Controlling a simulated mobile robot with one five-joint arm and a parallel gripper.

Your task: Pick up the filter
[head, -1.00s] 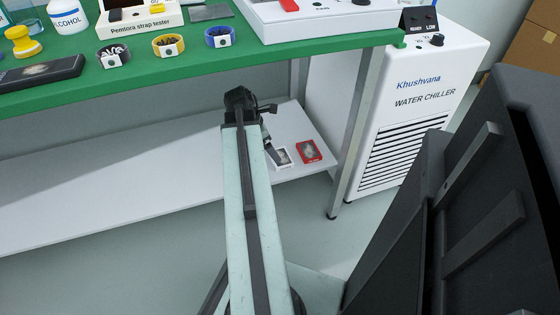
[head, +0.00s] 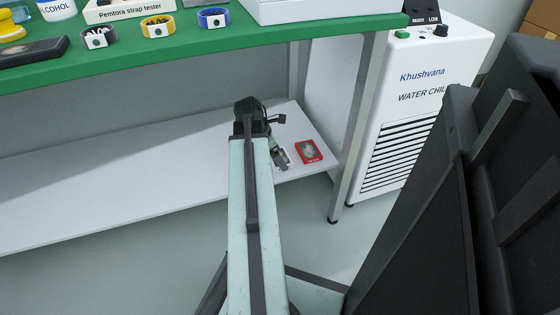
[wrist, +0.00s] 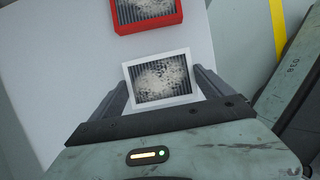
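Two framed square filters with dirty grey pleated faces lie on the white lower shelf. The white-framed filter (wrist: 161,79) is nearest in the wrist view, slightly tilted in the picture. It is partly hidden by my gripper in the head view (head: 286,156). The red-framed filter (wrist: 146,10) lies just beyond it, cut off by the top edge; it shows whole in the head view (head: 308,152). My gripper (wrist: 162,76) is open, with one finger on each side of the white-framed filter. I cannot tell whether the fingers touch it.
The green bench top (head: 205,37) overhangs the shelf (head: 120,190), with strap testers and bottles on it. A metal leg (head: 356,140) stands right of the shelf, beside the water chiller (head: 400,130). The shelf's left part is clear.

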